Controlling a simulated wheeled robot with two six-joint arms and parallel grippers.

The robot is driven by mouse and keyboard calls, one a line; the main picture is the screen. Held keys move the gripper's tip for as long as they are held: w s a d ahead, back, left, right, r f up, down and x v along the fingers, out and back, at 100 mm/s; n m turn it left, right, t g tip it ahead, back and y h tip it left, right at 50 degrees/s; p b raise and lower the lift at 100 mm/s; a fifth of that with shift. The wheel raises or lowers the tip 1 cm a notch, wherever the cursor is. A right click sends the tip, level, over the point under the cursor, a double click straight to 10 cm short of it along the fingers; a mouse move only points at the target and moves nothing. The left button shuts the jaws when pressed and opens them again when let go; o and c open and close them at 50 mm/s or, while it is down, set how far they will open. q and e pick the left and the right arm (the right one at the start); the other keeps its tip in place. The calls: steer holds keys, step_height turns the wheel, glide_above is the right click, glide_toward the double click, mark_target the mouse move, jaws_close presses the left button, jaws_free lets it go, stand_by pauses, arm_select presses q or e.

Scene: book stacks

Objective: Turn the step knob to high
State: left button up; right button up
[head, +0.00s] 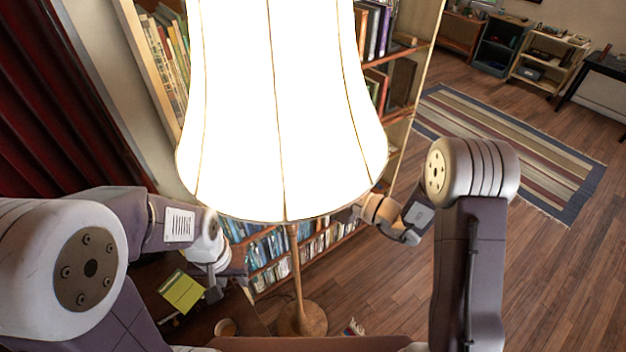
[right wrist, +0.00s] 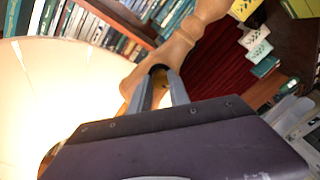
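A floor lamp with a large, brightly lit shade (head: 285,110) fills the middle of the head view. Its wooden pole (head: 295,265) runs down to a round base. In the right wrist view the turned wooden pole (right wrist: 185,42) passes just beyond my right gripper (right wrist: 161,80). Its two fingers are close together around a small, round, dark and golden piece, which looks like the step knob (right wrist: 159,77). The knob's setting cannot be read. In the head view the shade hides the right fingertips. My left gripper (head: 213,290) is at the lower left, apart from the lamp; its finger gap is unclear.
A bookcase (head: 420,75) stands behind the lamp. A dark table with a yellow-green book (head: 181,291) is at the lower left, near my left gripper. A dark red curtain (head: 50,110) hangs at left. Open wooden floor and a striped rug (head: 510,145) lie to the right.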

steer(key=o, duration=0.4)
steer(key=b+v, duration=0.3)
steer(key=v, duration=0.6)
